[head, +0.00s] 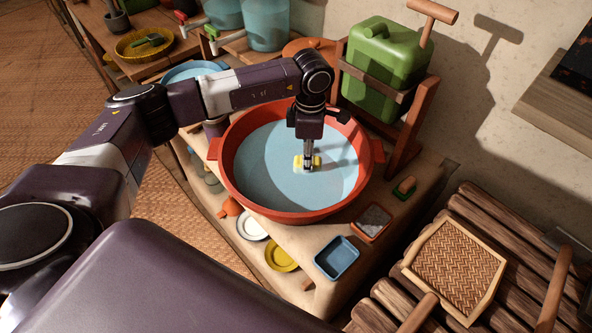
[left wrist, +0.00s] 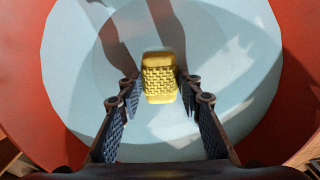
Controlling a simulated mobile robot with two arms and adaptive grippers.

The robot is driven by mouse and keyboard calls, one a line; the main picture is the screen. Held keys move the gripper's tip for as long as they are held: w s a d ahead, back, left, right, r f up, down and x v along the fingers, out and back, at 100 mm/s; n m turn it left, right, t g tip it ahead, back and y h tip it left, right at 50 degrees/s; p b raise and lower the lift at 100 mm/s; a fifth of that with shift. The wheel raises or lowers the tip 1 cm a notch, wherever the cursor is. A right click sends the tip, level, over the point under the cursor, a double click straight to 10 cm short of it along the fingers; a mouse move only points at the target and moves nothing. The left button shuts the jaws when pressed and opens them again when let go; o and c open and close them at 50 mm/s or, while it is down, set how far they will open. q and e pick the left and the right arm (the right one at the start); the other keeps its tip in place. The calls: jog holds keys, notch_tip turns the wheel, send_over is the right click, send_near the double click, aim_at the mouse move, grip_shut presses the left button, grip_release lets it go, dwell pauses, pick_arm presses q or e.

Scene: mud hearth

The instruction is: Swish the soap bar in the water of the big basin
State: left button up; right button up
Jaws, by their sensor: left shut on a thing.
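The big basin (head: 232,195) is a wide red-orange bowl with side handles, holding pale blue water (head: 265,160). My left gripper (head: 308,163) points down over the middle of the basin, shut on the yellow soap bar (head: 317,161). The soap is at or close to the water; I cannot tell how deep. In the left wrist view, the soap bar (left wrist: 160,80) shows a woven-looking face between the two fingers of my left gripper (left wrist: 160,92), with water around it. My right gripper is not in view.
A green jerrycan (head: 383,60) stands in a wooden frame behind the basin. In front of it are a blue tray (head: 337,258), a yellow dish (head: 282,254) and a white dish (head: 252,226). A sponge (head: 405,187) lies at right. A woven tray (head: 455,265) rests on slats.

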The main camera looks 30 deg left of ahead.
pick_arm(q)
jog(key=shift+a, duration=0.1)
jog(key=s+a, duration=0.1)
jog(key=a, duration=0.2)
jog(key=s+a, duration=0.1)
jog(key=a, duration=0.1)
jog(key=shift+s+a, duration=0.1)
jog(key=shift+s, duration=0.2)
jog(key=w+d, duration=0.1)
jog(key=d, duration=0.2)
jog(key=w+d+b, duration=0.1)
jog(key=d, duration=0.1)
jog(key=shift+w+d, duration=0.25)
jog(key=shift+w, duration=0.05)
